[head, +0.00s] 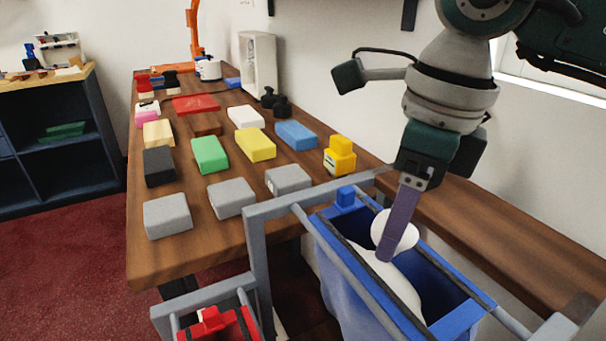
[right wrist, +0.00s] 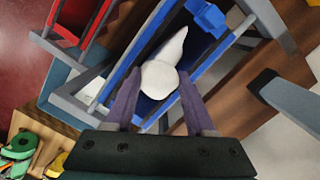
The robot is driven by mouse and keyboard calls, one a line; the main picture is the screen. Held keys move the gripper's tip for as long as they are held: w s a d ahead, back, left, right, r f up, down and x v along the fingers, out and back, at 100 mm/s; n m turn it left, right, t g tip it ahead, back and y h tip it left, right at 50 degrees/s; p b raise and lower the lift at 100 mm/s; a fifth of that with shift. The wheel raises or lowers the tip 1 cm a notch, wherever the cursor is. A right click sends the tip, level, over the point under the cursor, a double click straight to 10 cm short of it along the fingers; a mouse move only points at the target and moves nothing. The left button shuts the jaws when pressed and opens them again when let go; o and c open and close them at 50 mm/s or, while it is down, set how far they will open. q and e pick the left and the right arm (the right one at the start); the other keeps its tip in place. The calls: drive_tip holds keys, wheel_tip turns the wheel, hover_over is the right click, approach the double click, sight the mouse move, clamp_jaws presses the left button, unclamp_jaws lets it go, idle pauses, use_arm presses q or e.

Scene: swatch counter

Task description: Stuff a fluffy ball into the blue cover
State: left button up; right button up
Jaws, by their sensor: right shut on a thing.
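The blue cover (head: 338,288) hangs open-mouthed from a grey frame at the lower right of the head view. It also shows in the right wrist view (right wrist: 135,50). A white fluffy ball (head: 405,236) is between the fingers of my right gripper (head: 388,250), at the cover's mouth. In the right wrist view the ball (right wrist: 158,80) sits between both purple fingers (right wrist: 160,88), which are shut on it. A longer white piece (head: 402,285) lies inside the cover below the ball; it shows beyond the ball in the right wrist view (right wrist: 172,46). My left gripper is not in view.
A grey frame (head: 257,245) holds the cover beside the wooden table (head: 185,257). A red cover (head: 240,328) hangs at the lower left of it. Several coloured blocks stand on the table, including green (head: 209,154) and yellow (head: 255,145). A white wall is behind.

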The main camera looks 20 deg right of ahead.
drive_tip(key=o, duration=1)
idle(0.6)
drive_tip(key=shift+r+p, duration=0.25)
drive_tip(key=shift+p, duration=0.05)
wheel_tip(320, 180, up, 6)
drive_tip(key=p, duration=0.4)
drive_tip(key=shift+f, duration=0.25)
